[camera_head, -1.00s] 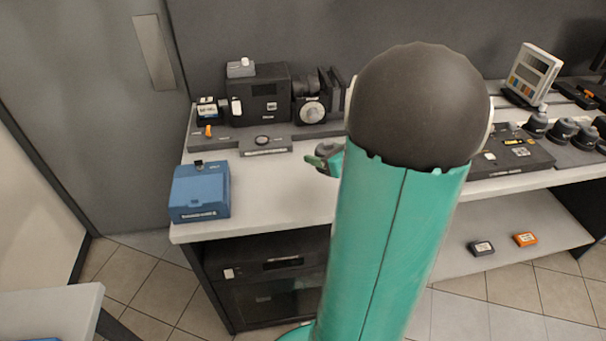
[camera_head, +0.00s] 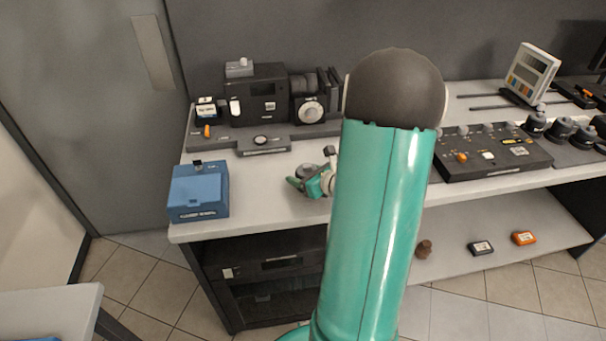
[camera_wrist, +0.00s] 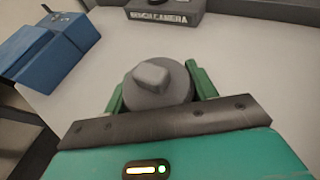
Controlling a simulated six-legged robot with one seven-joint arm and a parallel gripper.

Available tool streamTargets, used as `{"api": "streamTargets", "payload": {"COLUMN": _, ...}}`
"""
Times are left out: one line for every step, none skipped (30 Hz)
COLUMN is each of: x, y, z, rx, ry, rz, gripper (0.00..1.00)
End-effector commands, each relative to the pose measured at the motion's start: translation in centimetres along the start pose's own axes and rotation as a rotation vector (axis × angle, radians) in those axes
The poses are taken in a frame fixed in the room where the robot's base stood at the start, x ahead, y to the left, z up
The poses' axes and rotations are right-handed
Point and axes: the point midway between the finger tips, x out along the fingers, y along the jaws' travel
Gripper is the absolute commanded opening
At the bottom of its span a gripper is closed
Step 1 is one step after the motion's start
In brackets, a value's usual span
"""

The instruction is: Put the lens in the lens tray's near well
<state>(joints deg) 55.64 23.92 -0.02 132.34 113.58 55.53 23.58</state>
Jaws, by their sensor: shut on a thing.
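The lens is a grey round piece with a blocky knob on top, seen in the wrist view (camera_wrist: 155,92) between my green fingers. My gripper (camera_wrist: 157,90) is shut on it, with one finger on each side. In the head view the gripper (camera_head: 312,183) and the grey lens (camera_head: 306,171) are over the bench's middle, left of my arm, partly hidden by it. A dark tray (camera_head: 577,150) at the right of the bench, which looks like the lens tray, holds several similar grey knobbed pieces. I cannot make out its near well.
A blue box (camera_head: 198,193) stands left of my gripper. The bench camera (camera_head: 258,95) stands on a grey base behind. A control panel (camera_head: 492,160) lies between my arm and the tray. A lower shelf (camera_head: 460,225) holds small items. White bench top around the gripper is clear.

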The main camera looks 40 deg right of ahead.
Motion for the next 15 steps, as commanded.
{"api": "streamTargets", "payload": {"x": 0.03, "y": -0.02, "z": 0.03, "rx": -0.001, "ry": -0.002, "rz": 0.000, "gripper": 0.17}}
{"api": "streamTargets", "payload": {"x": 0.06, "y": -0.01, "z": -0.04, "rx": -0.001, "ry": -0.002, "rz": 0.000, "gripper": 0.17}}
{"api": "streamTargets", "payload": {"x": 0.11, "y": -0.01, "z": -0.14, "rx": -0.001, "ry": -0.002, "rz": 0.000, "gripper": 0.17}}
{"api": "streamTargets", "payload": {"x": 0.14, "y": -0.01, "z": -0.21, "rx": -0.001, "ry": -0.002, "rz": 0.000, "gripper": 0.17}}
{"api": "streamTargets", "payload": {"x": 0.14, "y": 0.01, "z": -0.28, "rx": 0.000, "ry": -0.001, "rz": 0.000, "gripper": 0.61}}
{"api": "streamTargets", "payload": {"x": 0.13, "y": 0.01, "z": -0.26, "rx": -0.001, "ry": -0.001, "rz": 0.000, "gripper": 0.69}}
{"api": "streamTargets", "payload": {"x": 0.12, "y": 0.01, "z": -0.26, "rx": 0.000, "ry": -0.001, "rz": 0.000, "gripper": 0.75}}
{"api": "streamTargets", "payload": {"x": 0.12, "y": 0.00, "z": -0.26, "rx": 0.000, "ry": -0.001, "rz": 0.000, "gripper": 0.79}}
{"api": "streamTargets", "payload": {"x": 0.12, "y": 0.00, "z": -0.26, "rx": 0.000, "ry": -0.001, "rz": 0.000, "gripper": 0.79}}
{"api": "streamTargets", "payload": {"x": 0.11, "y": 0.00, "z": -0.26, "rx": 0.000, "ry": 0.000, "rz": 0.000, "gripper": 0.79}}
{"api": "streamTargets", "payload": {"x": 0.11, "y": 0.00, "z": -0.26, "rx": 0.000, "ry": 0.000, "rz": 0.000, "gripper": 0.79}}
{"api": "streamTargets", "payload": {"x": 0.11, "y": 0.00, "z": -0.26, "rx": 0.000, "ry": 0.000, "rz": 0.000, "gripper": 0.79}}
{"api": "streamTargets", "payload": {"x": 0.11, "y": 0.00, "z": -0.26, "rx": 0.000, "ry": 0.000, "rz": 0.000, "gripper": 0.79}}
{"api": "streamTargets", "payload": {"x": 0.11, "y": 0.00, "z": -0.26, "rx": 0.000, "ry": 0.000, "rz": 0.000, "gripper": 0.79}}
{"api": "streamTargets", "payload": {"x": 0.11, "y": 0.00, "z": -0.25, "rx": 0.000, "ry": 0.000, "rz": 0.000, "gripper": 0.79}}
